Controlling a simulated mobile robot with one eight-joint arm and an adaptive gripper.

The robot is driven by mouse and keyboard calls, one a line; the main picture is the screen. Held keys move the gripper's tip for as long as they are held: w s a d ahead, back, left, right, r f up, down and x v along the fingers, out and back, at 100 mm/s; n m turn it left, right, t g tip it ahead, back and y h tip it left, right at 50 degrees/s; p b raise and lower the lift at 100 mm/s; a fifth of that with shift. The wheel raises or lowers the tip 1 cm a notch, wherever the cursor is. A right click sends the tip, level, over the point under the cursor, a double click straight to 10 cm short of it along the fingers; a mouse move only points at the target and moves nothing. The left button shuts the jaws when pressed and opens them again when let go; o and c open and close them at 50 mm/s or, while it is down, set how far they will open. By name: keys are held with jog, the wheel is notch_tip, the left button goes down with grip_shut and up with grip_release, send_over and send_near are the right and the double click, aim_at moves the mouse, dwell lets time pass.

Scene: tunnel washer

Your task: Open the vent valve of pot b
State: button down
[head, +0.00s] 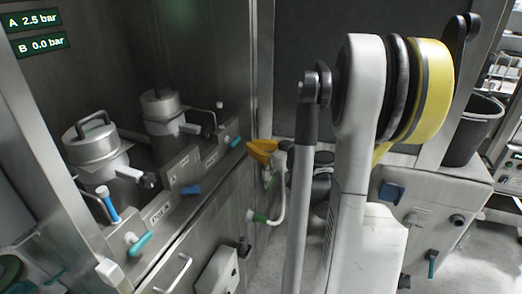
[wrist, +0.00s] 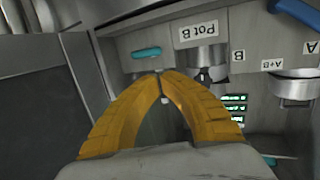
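Two steel pots stand in the recess in the head view, a near one (head: 96,143) and a far one (head: 161,106). In the wrist view an upside-down "Pot B" label (wrist: 198,31) is on the panel beside a teal handle (wrist: 147,53). In the head view a teal handle (head: 235,142) lies at the panel's far end, by the far pot. My gripper (head: 262,150) is just right of it, apart in the picture. In the wrist view its yellow fingertips (wrist: 160,73) meet just below the teal handle, with nothing visible between them; contact cannot be told.
Another teal handle (head: 140,243) and two blue handles (head: 190,190) (head: 108,203) project from the panel. The readouts (head: 36,32) show A 2.5 bar and B 0.0 bar. A white hose (head: 279,207) hangs below my gripper. A black bin (head: 474,130) stands right.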

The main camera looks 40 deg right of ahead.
aim_at(233, 145)
jog(key=w+f+b, duration=0.1)
jog(key=w, duration=0.7)
jog(key=shift+a, duration=0.2)
jog(key=shift+f, duration=0.1)
jog(key=shift+f, duration=0.1)
jog(key=shift+a+f+b, duration=0.1)
jog(key=shift+f+b, duration=0.95)
jog(key=shift+b, duration=0.7)
dwell(2.0)
jog(key=shift+r, duration=0.1)
notch_tip(233, 145, up, 2)
jog(key=shift+r+p, duration=0.2)
jog(key=shift+p, duration=0.7)
